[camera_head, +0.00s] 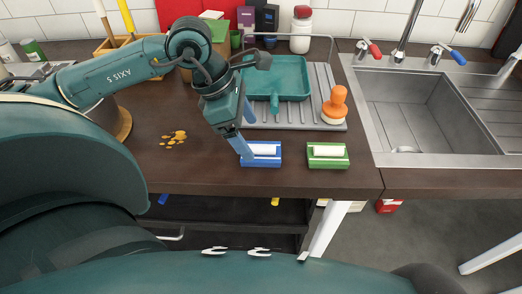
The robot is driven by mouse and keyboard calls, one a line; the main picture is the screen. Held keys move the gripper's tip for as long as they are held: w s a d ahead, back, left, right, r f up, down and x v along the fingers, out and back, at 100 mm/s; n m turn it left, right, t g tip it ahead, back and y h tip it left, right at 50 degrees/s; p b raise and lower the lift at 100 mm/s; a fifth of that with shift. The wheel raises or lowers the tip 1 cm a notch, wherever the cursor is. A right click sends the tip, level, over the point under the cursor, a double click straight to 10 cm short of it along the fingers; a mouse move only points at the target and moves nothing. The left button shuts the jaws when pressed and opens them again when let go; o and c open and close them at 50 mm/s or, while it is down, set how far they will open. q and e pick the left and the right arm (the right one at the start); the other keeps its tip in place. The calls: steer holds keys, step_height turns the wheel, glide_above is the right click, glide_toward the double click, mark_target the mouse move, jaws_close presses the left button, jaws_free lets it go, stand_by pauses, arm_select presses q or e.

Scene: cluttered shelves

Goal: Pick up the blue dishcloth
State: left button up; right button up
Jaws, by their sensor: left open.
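The blue dishcloth (261,163) looks like a small blue block with a white band or roll across its top. It lies on the dark brown counter near the front edge. My left gripper (246,132) points down just above its left side, with its blue fingers apart. One fingertip overlaps the left end of the blue dishcloth in the picture; I cannot tell whether it touches. A similar green one (328,163) lies to the right, apart from it. My right gripper is not in view.
Behind are a grey drying rack (322,84), a teal tray (290,77) and an orange-handled brush (334,104). A steel sink (425,112) is at the right. Yellow-brown spots (174,138) mark the counter at left. The counter's front edge (220,189) is close.

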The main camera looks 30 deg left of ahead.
mark_target(257, 146)
arm_select(q)
steer(key=x, duration=0.5)
steer(key=shift+w+d, duration=0.1)
steer(key=shift+c, duration=0.2)
steer(key=c, duration=1)
step_height(257, 146, up, 10)
steer(key=shift+r+p, duration=0.1)
steer(key=shift+p, duration=0.45)
steer(key=o, duration=0.4)
steer(key=c, duration=0.5)
